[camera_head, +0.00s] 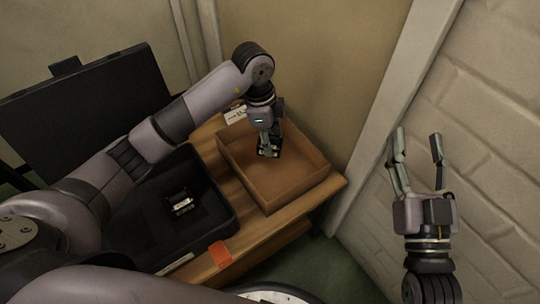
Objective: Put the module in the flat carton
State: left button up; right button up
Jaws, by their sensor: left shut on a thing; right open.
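The flat carton (296,186) is a shallow, open brown box on the wooden table. My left gripper (268,152) points down inside the carton, near its back wall. It is shut on a small dark thing with pale parts, which I take to be the module; the fingers hide much of it, and I cannot tell whether it touches the carton floor. A dark block with silvery edges (182,204) sits in the open black case (215,226) to the left. My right gripper (418,138) is open and empty, pointing up at the right, apart from the table.
The black case's raised lid (85,115) stands at the back left. An orange patch (220,254) lies on the table's front edge (262,238). A white label (235,115) stands behind the carton. Walls close in behind the carton and at the right.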

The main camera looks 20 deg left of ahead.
pick_arm(q)
notch_tip(320, 180, down, 3)
jog(key=shift+r, duration=0.2)
notch_tip(320, 180, down, 4)
jog(key=shift+r+b, duration=0.25)
jog(key=shift+b, duration=0.65)
pick_arm(e)
jog(key=s+r+t+y, duration=0.2)
jog(key=s+r+t, duration=0.3)
jog(key=r, duration=0.3)
jog(key=shift+d+t, duration=0.15)
jog(key=shift+t, duration=0.15)
pick_arm(q)
jog(key=shift+f, duration=0.15)
pick_arm(e)
jog(key=shift+s, duration=0.1)
pick_arm(q)
jog(key=o, duration=1.2)
jog(key=shift+o, duration=0.2)
